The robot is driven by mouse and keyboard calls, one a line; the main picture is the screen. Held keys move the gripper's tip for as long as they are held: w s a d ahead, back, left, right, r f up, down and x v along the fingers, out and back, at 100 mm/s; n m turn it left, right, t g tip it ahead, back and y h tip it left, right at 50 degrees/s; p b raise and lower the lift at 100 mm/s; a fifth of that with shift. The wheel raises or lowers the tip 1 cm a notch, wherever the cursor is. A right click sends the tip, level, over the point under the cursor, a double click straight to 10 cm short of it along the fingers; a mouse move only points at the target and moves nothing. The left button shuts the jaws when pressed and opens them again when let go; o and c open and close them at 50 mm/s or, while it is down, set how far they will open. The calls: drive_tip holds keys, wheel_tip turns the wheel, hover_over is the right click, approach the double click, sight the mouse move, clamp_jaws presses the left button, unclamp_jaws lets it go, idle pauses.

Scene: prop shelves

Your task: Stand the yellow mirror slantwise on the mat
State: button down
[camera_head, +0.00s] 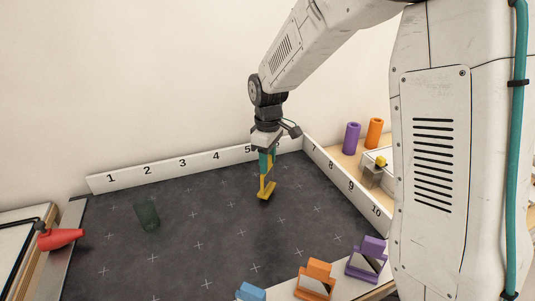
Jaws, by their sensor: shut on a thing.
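My gripper (266,170) is shut on the yellow mirror (266,188), gripping its upper part from above. The mirror is upright and seen nearly edge-on, with its yellow foot low over the mat. I cannot tell whether the foot touches the mat. The dark grey mat (200,262) has white cross marks. The mirror is over the mat's back right part, in front of the numbered rail.
A dark green translucent cylinder (147,216) stands on the mat's left. Numbered white rails (196,160) edge the back and right. A red lamp-like object (60,239) is at the left edge. Orange (317,277) and purple (369,257) mirrors stand along the front right.

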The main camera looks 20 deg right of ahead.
drive_tip(key=shift+f, duration=0.8)
idle(0.4)
drive_tip(key=c, duration=0.8)
unclamp_jaws()
drive_tip(key=shift+o, duration=0.2)
drive_tip(key=shift+r, duration=3.9)
drive_tip(key=shift+r, duration=0.1)
wheel_tip(320, 180, up, 7)
